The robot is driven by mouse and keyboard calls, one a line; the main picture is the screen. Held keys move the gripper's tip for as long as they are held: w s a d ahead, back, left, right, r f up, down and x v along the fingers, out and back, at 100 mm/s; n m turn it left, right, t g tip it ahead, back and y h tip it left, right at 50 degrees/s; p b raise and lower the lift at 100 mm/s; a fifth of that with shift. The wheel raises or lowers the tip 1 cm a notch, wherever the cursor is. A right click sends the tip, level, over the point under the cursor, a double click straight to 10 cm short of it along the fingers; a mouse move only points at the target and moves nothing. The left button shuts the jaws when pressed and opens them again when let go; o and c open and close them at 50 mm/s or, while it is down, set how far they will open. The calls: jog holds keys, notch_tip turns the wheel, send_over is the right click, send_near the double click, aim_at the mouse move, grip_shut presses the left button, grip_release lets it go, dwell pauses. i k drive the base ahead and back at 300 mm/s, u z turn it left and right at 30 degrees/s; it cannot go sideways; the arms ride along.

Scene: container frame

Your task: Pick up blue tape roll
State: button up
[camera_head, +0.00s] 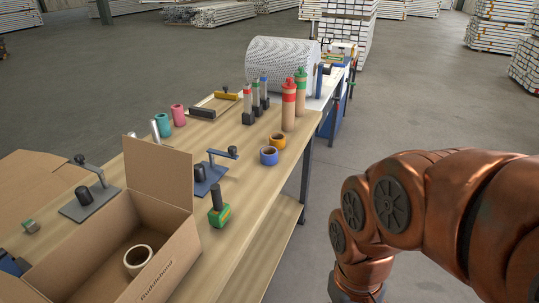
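The blue tape roll (268,156) lies on the wooden workbench (237,178) near its right edge. An orange tape roll (277,141) lies just behind it. My copper-coloured arm fills the right side of the head view, apart from the bench and to the right of the blue roll. My gripper is not in view; the arm runs out of the picture at the bottom and right.
An open cardboard box (160,217) with a pale tape roll (138,259) inside stands front left. Red (289,105) and green-topped (300,92) bottles stand behind. Floor right is clear.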

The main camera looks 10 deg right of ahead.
aim_at(268, 156)
jog(key=u, duration=0.05)
jog(key=k, duration=0.55)
jog(key=z, duration=0.3)
jog(key=i, duration=0.75)
jog(key=u, duration=0.6)
jog(key=i, duration=0.65)
jog(key=u, duration=0.5)
